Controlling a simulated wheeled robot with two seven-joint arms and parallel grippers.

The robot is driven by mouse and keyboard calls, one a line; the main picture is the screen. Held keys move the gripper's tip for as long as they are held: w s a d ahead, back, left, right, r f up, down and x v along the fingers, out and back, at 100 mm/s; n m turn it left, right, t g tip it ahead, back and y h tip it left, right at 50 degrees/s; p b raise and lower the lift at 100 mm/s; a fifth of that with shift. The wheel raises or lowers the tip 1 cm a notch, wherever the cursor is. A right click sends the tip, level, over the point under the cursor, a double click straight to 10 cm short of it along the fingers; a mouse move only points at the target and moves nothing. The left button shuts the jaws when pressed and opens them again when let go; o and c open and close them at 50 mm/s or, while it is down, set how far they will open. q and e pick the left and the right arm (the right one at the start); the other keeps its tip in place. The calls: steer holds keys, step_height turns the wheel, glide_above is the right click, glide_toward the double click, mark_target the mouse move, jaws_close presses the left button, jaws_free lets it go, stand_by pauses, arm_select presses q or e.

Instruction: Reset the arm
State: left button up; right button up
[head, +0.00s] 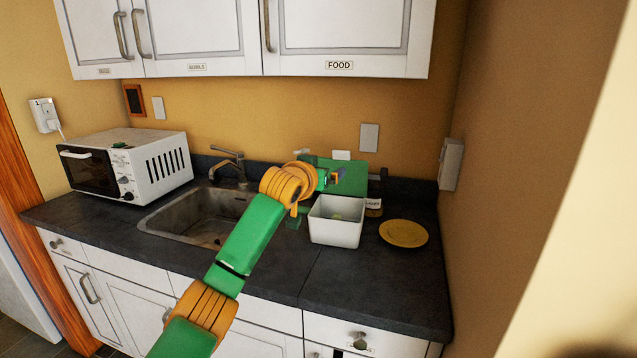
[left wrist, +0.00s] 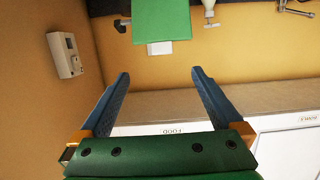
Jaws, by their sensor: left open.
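My left arm, green with orange joints, reaches up across the counter in the head view. Its gripper (head: 338,176) is small and partly hidden at the arm's far end, in front of a green board and above a white bin. In the left wrist view the gripper (left wrist: 160,80) has its two blue fingers wide apart, with nothing between them. That view is upside down and shows the wall and the FOOD cupboard beyond the fingers. My right gripper is in neither view.
The green board (head: 350,180) stands at the wall. The sink (head: 195,215) and microwave (head: 130,165) are left. Cupboards (head: 345,38) hang above.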

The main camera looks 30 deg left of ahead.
arm_select(q)
steer(key=b+v, duration=0.1)
steer(key=v, duration=0.2)
stand_by(0.4)
